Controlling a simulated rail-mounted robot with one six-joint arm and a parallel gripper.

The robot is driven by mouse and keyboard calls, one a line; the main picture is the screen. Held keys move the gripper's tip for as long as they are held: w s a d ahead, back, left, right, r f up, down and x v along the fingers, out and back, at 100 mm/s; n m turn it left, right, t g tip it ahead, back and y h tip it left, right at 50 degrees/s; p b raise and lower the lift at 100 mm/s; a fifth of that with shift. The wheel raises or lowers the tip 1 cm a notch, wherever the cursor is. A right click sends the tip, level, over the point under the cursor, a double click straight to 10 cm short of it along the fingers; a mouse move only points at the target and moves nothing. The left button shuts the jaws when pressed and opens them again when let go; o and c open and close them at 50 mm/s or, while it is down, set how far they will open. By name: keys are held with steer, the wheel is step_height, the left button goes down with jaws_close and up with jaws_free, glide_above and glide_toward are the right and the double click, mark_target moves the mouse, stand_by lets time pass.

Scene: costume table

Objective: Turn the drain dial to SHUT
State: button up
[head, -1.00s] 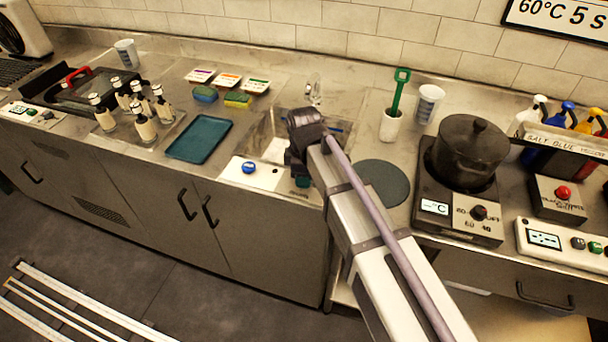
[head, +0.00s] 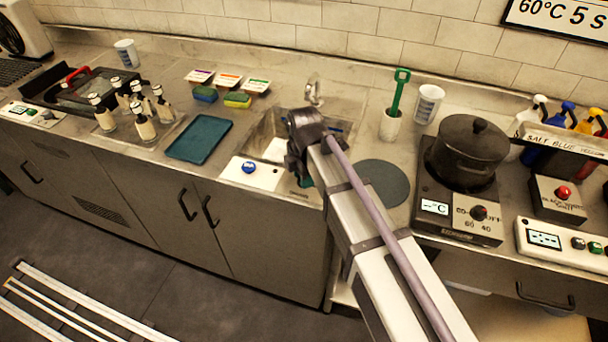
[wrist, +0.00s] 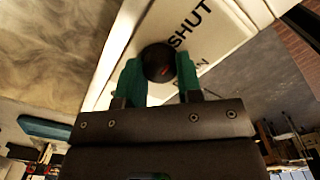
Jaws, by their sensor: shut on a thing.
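The drain dial (wrist: 158,62) is a round black knob with a small red mark, on a pale panel (wrist: 215,42) in the wrist view. The word SHUT (wrist: 190,25) is printed beside it at upper right. A second label (wrist: 188,72), partly worn or hidden and ending in N, lies below that. The red mark sits on the knob's lower right part, nearer the second label than SHUT. My gripper (wrist: 160,75) has its green fingers on either side of the knob, shut on it. In the head view my gripper (head: 302,178) is at the sink's front edge and hides the dial.
The sink (head: 268,135) is behind my gripper, with a tap (head: 314,92) at its back. A blue button (head: 249,167) is on a white panel to the left. A teal tray (head: 199,140) lies farther left. A round grey mat (head: 383,182) and a pot (head: 467,152) are to the right.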

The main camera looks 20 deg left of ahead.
stand_by(0.3)
steer(key=o, duration=0.9)
steer(key=shift+o, duration=0.2)
step_height(320, 180, up, 11)
steer(key=p, duration=1.1)
steer(key=shift+f, duration=0.15)
